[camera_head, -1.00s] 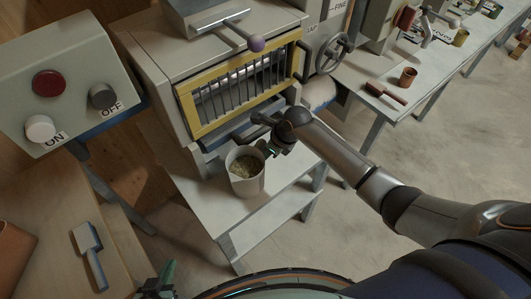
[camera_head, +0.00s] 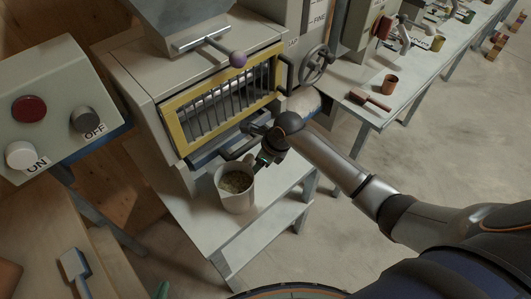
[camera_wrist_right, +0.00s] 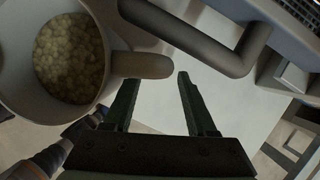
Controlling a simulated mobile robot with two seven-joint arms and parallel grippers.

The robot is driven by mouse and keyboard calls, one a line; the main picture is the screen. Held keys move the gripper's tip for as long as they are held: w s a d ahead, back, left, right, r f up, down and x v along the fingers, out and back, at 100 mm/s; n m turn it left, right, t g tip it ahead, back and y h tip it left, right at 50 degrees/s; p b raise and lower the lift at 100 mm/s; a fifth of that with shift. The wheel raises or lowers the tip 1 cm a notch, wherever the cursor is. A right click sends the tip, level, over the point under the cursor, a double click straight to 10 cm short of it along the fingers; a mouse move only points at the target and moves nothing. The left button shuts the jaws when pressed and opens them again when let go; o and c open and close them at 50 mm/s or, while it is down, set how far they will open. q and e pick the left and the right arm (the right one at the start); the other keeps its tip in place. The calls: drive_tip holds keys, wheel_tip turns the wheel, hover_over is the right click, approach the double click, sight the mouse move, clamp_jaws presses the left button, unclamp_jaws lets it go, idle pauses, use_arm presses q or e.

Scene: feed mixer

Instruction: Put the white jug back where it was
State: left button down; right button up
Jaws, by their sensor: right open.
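The white jug (camera_head: 238,199) stands upright on the pale stand (camera_head: 205,226) below the yellow-framed hatch. It holds pale, grain-like feed. In the right wrist view, the jug's rim and handle (camera_wrist_right: 143,65) are at the upper left. My right gripper (camera_wrist_right: 157,78) is open, with its two dark fingers apart and nothing clamped. The handle's end lies close to the fingertips; I cannot tell if they touch. In the head view, my right gripper (camera_head: 264,158) is just right of the jug. Only a green tip of my left gripper (camera_head: 162,290) shows at the bottom edge.
The mixer's yellow-framed hatch (camera_head: 166,125) and a dark bar handle (camera_wrist_right: 225,58) are close to my right gripper. The ON/OFF box (camera_head: 60,95) is at the left. A bench at the right carries a brown cup (camera_head: 390,84) and brush (camera_head: 370,102).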

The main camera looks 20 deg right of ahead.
drive_tip(key=v, duration=0.9)
drive_tip(key=shift+s, duration=0.1)
drive_tip(key=s+d+f+n+h, duration=0.1)
drive_tip(key=s+f+n, duration=0.1)
drive_tip(key=s+n, duration=1.15)
drive_tip(key=s+d+f+n+h, duration=0.1)
drive_tip(key=s+f+n+h, duration=0.1)
drive_tip(key=s+n, duration=1.1)
drive_tip(key=w+a+f+n+t+y, duration=0.2)
drive_tip(key=w+a+f+n+t, duration=0.1)
drive_tip(key=w+f, duration=0.5)
drive_tip(key=shift+a+f+t, duration=0.5)
drive_tip(key=shift+f+t, duration=0.85)
drive_tip(key=shift+t, duration=0.05)
